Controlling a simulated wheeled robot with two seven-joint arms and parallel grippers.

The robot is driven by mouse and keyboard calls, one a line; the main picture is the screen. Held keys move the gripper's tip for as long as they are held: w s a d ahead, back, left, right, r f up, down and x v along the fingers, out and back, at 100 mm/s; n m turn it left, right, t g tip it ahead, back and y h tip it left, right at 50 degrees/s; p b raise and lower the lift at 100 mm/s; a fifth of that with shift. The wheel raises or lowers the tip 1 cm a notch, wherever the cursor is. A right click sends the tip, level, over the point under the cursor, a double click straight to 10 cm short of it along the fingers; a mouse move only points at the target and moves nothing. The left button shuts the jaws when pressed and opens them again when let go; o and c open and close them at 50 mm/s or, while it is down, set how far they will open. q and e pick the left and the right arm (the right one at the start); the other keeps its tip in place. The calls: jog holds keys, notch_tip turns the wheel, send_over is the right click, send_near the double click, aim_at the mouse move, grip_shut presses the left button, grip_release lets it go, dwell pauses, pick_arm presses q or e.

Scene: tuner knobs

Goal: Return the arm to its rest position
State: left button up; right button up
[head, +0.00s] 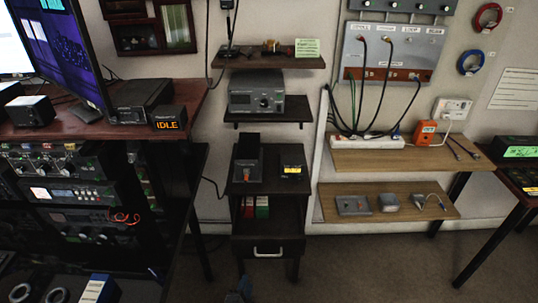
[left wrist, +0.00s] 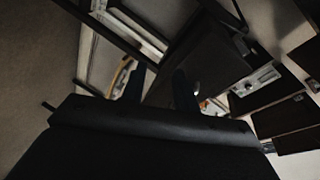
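My left gripper (left wrist: 160,80) shows in the left wrist view with its two dark fingers spread apart. I see nothing held between them. The dark wrist body fills the bottom of that view. In the head view, a small dark bluish shape (head: 242,290) shows low in the middle, in front of the drawer cabinet; it may be part of my left gripper, but I cannot tell for sure. My right gripper is in neither view. A grey tuner box (head: 257,97) with a display and knobs stands on a middle wall shelf, and nothing touches it.
At left are a desk (head: 80,128) with a monitor (head: 62,50) and a rack of audio units (head: 65,192). A dark cabinet with a drawer (head: 268,249) stands at centre. Wooden shelves (head: 335,188) and a cable panel (head: 390,52) are at right. Open floor (head: 370,265) lies in front.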

pick_arm(q)
jog(key=s+a+n+g+y, duration=0.3)
jog(key=s+a+n+g, duration=0.4)
jog(key=n, duration=0.4)
jog(key=s+r+n+g, duration=0.1)
jog(key=s+r+g, duration=0.1)
jog(key=s, duration=0.4)
jog(key=s+r+n+g, duration=0.1)
jog(key=s+r+g, duration=0.1)
jog(key=s+r, duration=0.3)
jog(key=s+a+r+n+g+h, duration=0.1)
jog(key=s+r+g, duration=0.2)
jog(key=s, duration=0.5)
jog(key=shift+s+r, duration=0.2)
jog(key=shift+s, duration=0.15)
jog(key=shift+a, duration=0.1)
